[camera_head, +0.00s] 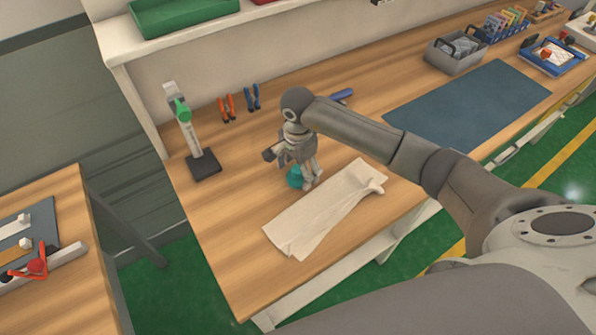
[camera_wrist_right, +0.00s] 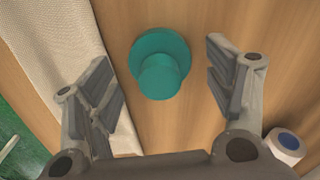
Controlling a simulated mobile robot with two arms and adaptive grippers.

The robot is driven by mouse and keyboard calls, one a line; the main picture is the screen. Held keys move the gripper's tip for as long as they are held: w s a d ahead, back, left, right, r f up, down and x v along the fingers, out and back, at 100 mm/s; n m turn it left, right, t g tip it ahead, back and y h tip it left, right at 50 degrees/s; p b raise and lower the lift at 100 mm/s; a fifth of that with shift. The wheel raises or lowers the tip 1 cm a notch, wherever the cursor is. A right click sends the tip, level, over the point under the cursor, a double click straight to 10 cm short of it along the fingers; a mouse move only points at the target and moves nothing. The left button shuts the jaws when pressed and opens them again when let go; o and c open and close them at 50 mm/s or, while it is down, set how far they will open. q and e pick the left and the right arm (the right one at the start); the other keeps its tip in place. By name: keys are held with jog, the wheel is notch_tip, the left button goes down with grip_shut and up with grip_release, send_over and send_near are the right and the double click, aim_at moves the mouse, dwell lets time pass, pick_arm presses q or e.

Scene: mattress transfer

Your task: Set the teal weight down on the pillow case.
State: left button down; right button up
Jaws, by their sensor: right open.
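The teal weight (camera_head: 294,178) stands on the wooden bench, just left of the pillow case and partly hidden by my right gripper. In the right wrist view the teal weight (camera_wrist_right: 160,66) is seen from above, with a round base and a narrower knob. The pillow case (camera_head: 318,212) is cream cloth lying flat on the bench near its front edge; it also shows at the left of the right wrist view (camera_wrist_right: 62,60). My right gripper (camera_head: 305,178) is open above the weight, its fingers (camera_wrist_right: 168,88) on either side and apart from it. My left gripper is not in view.
A stand with a green part (camera_head: 203,164) is at the bench's left end. Orange-handled pliers (camera_head: 227,108) and blue-handled pliers (camera_head: 252,98) are at the back. A dark blue mat (camera_head: 468,102) and a grey bin (camera_head: 452,58) lie to the right.

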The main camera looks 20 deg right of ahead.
aim_at(297, 169)
notch_tip(297, 169, up, 10)
jog(key=b, duration=0.3)
jog(key=shift+f, duration=0.2)
jog(key=shift+o, duration=0.4)
jog(key=shift+r, duration=0.5)
jog(key=n, duration=0.2)
jog(key=a+n+h+b, duration=0.1)
jog(key=shift+s+f+n+t, duration=0.2)
jog(key=shift+f+n+t, duration=0.15)
jog(key=shift+n+t, duration=0.05)
jog(key=shift+a+f+n, duration=0.1)
jog(key=shift+f+n, duration=0.2)
jog(key=f, duration=0.1)
jog(key=f+p, duration=0.1)
jog(key=f, duration=0.3)
jog(key=shift+w+d, duration=0.15)
jog(key=shift+d, duration=0.1)
jog(key=shift+f+p, duration=0.65)
jog(key=shift+p, duration=0.15)
jog(key=f, duration=0.1)
jog(key=f+p, duration=0.1)
jog(key=f, duration=0.1)
jog(key=shift+d+f, duration=0.1)
jog(key=shift+d, duration=0.2)
jog(key=shift+f, duration=0.4)
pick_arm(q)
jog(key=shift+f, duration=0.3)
